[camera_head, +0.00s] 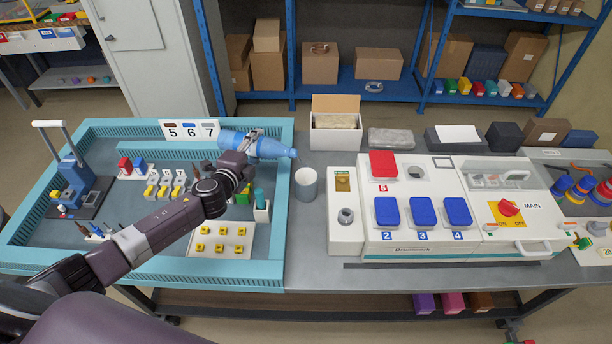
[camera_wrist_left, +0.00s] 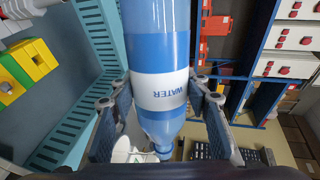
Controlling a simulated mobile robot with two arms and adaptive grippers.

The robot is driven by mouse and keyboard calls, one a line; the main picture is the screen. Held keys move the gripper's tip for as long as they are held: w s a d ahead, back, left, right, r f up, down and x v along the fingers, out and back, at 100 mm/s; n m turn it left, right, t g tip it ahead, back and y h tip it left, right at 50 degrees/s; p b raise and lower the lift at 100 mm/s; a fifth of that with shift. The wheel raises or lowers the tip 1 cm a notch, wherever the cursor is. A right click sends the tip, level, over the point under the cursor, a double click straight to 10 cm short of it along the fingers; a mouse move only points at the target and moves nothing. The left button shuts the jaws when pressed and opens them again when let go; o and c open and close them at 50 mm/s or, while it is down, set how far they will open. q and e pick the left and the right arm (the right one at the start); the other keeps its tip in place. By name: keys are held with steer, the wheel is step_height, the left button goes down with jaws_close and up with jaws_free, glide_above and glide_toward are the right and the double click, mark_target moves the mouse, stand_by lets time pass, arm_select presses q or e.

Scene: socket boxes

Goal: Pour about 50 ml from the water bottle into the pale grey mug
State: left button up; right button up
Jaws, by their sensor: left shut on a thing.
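The blue water bottle (camera_head: 270,148) lies nearly on its side in the air above the right part of the teal-edged tray. Its neck points right and slightly down. My left gripper (camera_head: 247,146) is shut around the bottle's body. In the left wrist view the gripper's fingers (camera_wrist_left: 160,86) stand on both sides of the bottle's white WATER label (camera_wrist_left: 160,92). The pale grey mug (camera_head: 306,185) stands upright on the table just right of the tray, below and slightly right of the bottle's mouth. No stream of water shows. The mug's content cannot be made out. My right gripper is not in view.
The teal-edged tray (camera_head: 150,279) holds several small parts and a 5-6-7 sign (camera_head: 189,130). A white panel with blue socket lids (camera_head: 423,211) stands right of the mug. An open cardboard box (camera_head: 335,137) is behind it. Bare table lies in front of the mug.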

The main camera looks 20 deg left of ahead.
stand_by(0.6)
arm_select(q)
steer(key=n+b, duration=0.1)
steer(key=f+n+b, duration=0.1)
steer(key=b, duration=0.1)
steer(key=shift+a+f+h, duration=0.1)
steer(key=shift+a+h, duration=0.2)
steer(key=shift+h, duration=0.1)
steer(key=shift+a+n, duration=0.1)
steer(key=shift+n, duration=0.3)
steer(key=shift+r, duration=0.35)
steer(key=shift+d+n+h, duration=0.25)
steer(key=shift+n+h, duration=0.15)
steer(key=shift+n, duration=0.1)
steer(key=shift+d+r, duration=0.2)
